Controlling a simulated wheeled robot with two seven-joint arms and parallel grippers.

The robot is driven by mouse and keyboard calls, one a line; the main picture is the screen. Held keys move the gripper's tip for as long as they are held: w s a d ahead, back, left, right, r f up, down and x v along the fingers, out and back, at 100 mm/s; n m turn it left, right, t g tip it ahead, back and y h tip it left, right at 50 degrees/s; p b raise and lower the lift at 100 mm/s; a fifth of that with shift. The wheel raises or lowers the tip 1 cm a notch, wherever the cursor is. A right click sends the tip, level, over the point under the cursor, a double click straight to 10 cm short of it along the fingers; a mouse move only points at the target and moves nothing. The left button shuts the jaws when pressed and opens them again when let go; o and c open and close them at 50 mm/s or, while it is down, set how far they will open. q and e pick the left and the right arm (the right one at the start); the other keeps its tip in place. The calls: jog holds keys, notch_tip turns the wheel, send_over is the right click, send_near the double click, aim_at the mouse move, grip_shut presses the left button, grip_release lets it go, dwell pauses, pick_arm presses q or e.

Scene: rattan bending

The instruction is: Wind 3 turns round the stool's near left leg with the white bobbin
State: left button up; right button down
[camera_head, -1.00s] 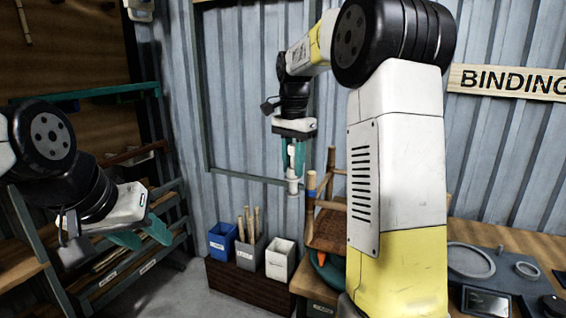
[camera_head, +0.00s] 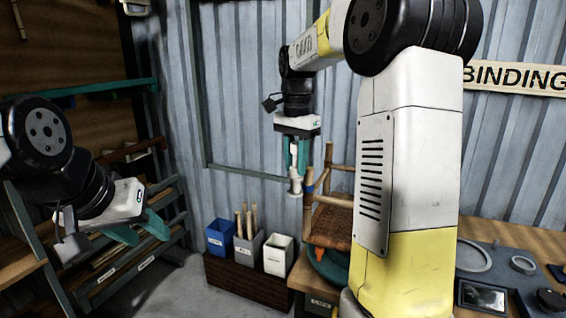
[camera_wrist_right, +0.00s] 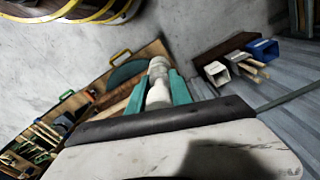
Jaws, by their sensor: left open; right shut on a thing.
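The white bobbin (camera_head: 296,186) is held in my right gripper (camera_head: 296,168), whose teal fingers point down and are shut on it. In the right wrist view the bobbin (camera_wrist_right: 157,88) sits between the fingers. The wooden stool (camera_head: 331,228) has a woven brown seat and upright posts; my right arm hides much of it. I cannot see any strand wound round a leg. My left gripper (camera_head: 138,232) is open and empty at the left, far from the stool.
Blue (camera_head: 219,238), grey (camera_head: 247,247) and white (camera_head: 278,255) bins stand on a dark crate (camera_head: 245,282) left of the stool. A rack (camera_head: 130,270) stands at the left. A bench (camera_head: 500,250) with round forms lies at the right.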

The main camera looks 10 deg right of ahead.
jog(key=shift+r, duration=5.55)
jog(key=shift+f, duration=0.1)
